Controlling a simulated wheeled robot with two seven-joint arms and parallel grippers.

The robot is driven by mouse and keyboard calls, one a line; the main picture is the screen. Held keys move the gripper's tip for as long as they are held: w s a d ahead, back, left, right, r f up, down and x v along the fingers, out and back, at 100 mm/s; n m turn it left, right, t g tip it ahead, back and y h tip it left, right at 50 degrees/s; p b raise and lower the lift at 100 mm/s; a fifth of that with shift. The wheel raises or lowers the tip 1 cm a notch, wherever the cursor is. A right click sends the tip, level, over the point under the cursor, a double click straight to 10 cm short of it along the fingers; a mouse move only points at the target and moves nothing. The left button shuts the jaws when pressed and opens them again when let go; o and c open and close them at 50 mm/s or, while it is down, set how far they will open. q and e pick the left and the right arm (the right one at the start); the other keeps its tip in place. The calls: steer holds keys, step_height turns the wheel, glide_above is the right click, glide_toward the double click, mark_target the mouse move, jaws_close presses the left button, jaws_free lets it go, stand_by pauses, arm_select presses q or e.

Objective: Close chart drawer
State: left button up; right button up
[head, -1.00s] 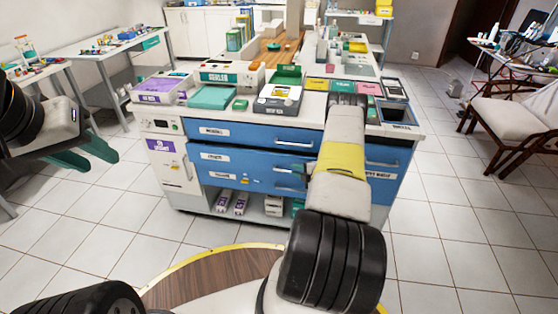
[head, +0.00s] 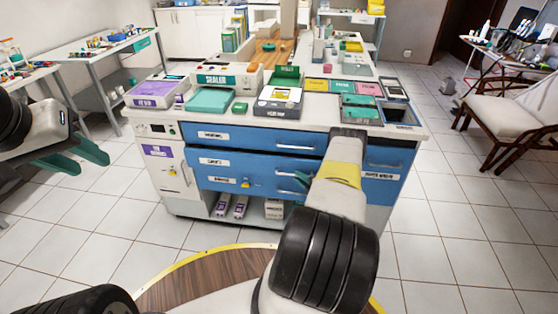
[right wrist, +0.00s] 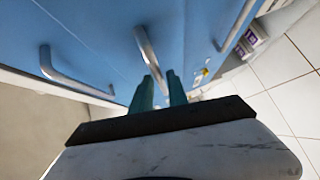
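A white cabinet (head: 160,185) with blue drawer fronts stands ahead. Its top blue drawer (head: 232,136) and the drawer below it (head: 232,162) carry small labels, too blurred to read. My left gripper (head: 85,158) is open and empty, left of the cabinet.
The cabinet top holds trays and boxes, including a teal tray (head: 212,100). Boxes sit on the open shelf (head: 232,207) below. A chair (head: 512,112) stands at right and a side table (head: 92,53) at left. Tiled floor around is clear.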

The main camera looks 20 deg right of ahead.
steer(key=shift+x, duration=1.15)
steer(key=shift+c, duration=0.2)
jaws_close()
stand_by(0.4)
